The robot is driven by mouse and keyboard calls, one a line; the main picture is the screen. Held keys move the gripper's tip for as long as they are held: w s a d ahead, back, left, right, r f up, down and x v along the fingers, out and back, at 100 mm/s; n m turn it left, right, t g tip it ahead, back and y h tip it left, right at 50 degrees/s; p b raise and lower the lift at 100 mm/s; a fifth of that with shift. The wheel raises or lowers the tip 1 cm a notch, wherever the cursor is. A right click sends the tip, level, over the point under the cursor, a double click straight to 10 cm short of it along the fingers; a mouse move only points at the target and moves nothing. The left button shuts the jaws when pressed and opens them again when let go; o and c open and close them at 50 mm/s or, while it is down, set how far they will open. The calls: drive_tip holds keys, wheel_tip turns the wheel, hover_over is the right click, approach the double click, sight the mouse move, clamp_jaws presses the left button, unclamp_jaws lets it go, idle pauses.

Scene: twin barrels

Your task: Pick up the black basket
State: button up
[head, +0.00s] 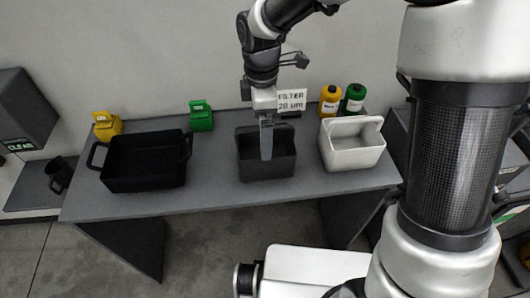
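A dark grey-black basket (267,166) stands upright in the middle of the grey table, its open top facing up. A larger black tub (144,176) with a handle at each end stands to its left; it is also black. My gripper (267,152) points down at the middle basket, with its fingertips overlapping the basket's opening in the picture. The fingers line up as one shape, so whether they are open or shut is unclear. Whether they touch the basket's wall is also unclear.
A white basket (351,152) stands close on the right. Yellow (331,101) and green (354,98) bottles stand behind it. A yellow container (107,126) and a green one (201,116) stand along the back edge. A white filter sign (292,99) is behind my gripper. The front table strip is clear.

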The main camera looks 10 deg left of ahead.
sight(282, 164)
drive_tip(key=f, duration=0.4)
drive_tip(key=f+b, duration=0.1)
drive_tip(key=shift+d+f, duration=0.35)
drive_tip(key=shift+f, duration=0.05)
drive_tip(key=shift+r, duration=0.1)
drive_tip(key=c, duration=1)
